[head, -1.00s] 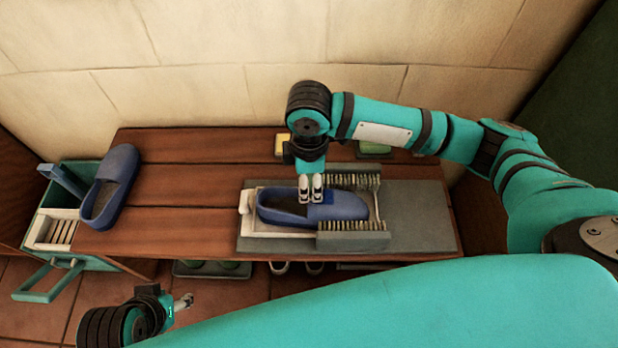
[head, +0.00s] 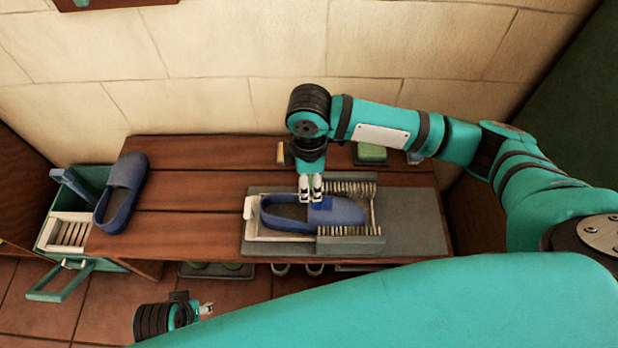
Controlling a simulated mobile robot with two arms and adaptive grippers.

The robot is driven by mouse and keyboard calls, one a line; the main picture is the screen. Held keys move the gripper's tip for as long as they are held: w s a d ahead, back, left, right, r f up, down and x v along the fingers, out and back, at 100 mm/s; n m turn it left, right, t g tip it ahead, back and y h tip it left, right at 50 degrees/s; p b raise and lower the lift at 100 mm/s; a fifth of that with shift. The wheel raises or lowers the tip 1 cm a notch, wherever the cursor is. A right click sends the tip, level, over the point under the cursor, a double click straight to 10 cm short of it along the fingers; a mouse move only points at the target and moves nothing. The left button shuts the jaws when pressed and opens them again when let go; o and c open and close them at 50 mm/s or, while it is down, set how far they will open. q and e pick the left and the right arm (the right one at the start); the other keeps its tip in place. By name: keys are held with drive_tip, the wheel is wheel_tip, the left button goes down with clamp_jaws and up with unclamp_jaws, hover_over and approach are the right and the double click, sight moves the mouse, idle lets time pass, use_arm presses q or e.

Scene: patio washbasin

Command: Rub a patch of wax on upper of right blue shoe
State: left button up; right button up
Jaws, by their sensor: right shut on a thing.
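One blue slip-on shoe (head: 345,213) lies in a holder (head: 255,236) with bristle brushes along its sides, toe to the right. My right gripper (head: 311,197) is over the middle of this shoe, at the front of its opening. It is shut on a small dark blue block (head: 318,202), mostly hidden by the fingers, low at the upper; I cannot tell if it touches. The other blue shoe (head: 122,188) lies at the bench's left end. My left gripper (head: 207,308) is low at the bottom left, away from both shoes; its jaw opening is unclear.
The holder stands on a grey mat (head: 415,225) on the wooden bench (head: 195,200). Behind it are a yellowish block (head: 283,154) and a green block (head: 371,154). The bench between the shoes is clear.

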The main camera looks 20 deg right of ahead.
use_arm(q)
drive_tip(key=shift+s+f+p, duration=0.2)
drive_tip(key=shift+f, duration=0.65)
drive_tip(key=shift+s+f+p, duration=0.25)
drive_tip(key=shift+f, duration=0.65)
drive_tip(key=shift+s+f+p, duration=0.2)
drive_tip(key=shift+f, duration=0.65)
use_arm(e)
drive_tip(key=shift+r, duration=0.55)
